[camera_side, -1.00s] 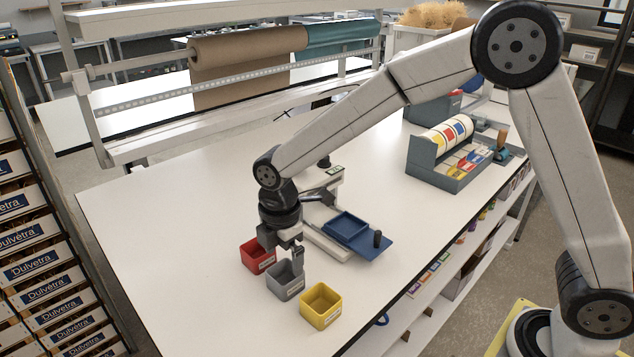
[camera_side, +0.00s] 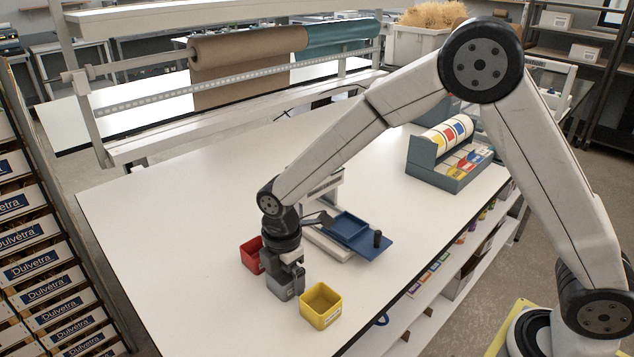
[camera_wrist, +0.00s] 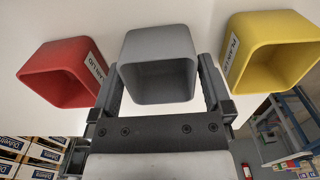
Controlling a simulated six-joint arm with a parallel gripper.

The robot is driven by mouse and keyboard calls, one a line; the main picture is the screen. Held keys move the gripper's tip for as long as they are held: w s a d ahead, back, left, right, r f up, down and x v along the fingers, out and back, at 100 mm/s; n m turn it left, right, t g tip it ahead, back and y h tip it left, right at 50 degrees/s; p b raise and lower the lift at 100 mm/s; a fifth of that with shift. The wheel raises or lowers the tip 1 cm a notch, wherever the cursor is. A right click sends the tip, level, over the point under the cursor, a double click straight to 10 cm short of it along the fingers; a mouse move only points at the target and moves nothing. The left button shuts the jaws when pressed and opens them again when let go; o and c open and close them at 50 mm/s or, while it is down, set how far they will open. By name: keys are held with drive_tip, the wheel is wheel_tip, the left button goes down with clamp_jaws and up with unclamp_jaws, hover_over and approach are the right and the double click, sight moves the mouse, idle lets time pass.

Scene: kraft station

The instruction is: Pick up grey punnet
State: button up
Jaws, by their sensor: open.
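The grey punnet (camera_side: 284,289) stands on the white table between the red punnet (camera_side: 250,254) and the yellow punnet (camera_side: 320,307). My gripper (camera_side: 290,270) is low over the grey punnet and hides its upper part in the side view. In the wrist view the grey punnet (camera_wrist: 160,62) lies between the two spread fingers of my gripper (camera_wrist: 162,75), one along each side of it. The fingers are open; whether they touch its walls cannot be told. The red (camera_wrist: 62,72) and yellow (camera_wrist: 272,50) punnets show to either side, outside the fingers.
A scale with a blue tray (camera_side: 350,228) stands just behind and right of the punnets. A grey label rack (camera_side: 445,160) is further right. The table's left part (camera_side: 170,215) is clear. A paper roll (camera_side: 245,47) hangs behind.

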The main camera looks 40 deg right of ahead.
drive_tip(key=c, duration=1)
drive_tip(key=shift+r, duration=0.2)
drive_tip(key=shift+r, duration=0.5)
wheel_tip(320, 180, up, 2)
drive_tip(key=shift+s+d+r, duration=0.65)
drive_tip(key=shift+s+r, duration=0.95)
drive_tip(key=shift+s, duration=0.65)
drive_tip(key=shift+s+d+r, duration=0.6)
drive_tip(key=shift+s+r, duration=1)
drive_tip(key=shift+s, duration=0.65)
drive_tip(key=shift+s+d+r, duration=0.65)
drive_tip(key=shift+s+r, duration=0.95)
drive_tip(key=shift+s, duration=0.65)
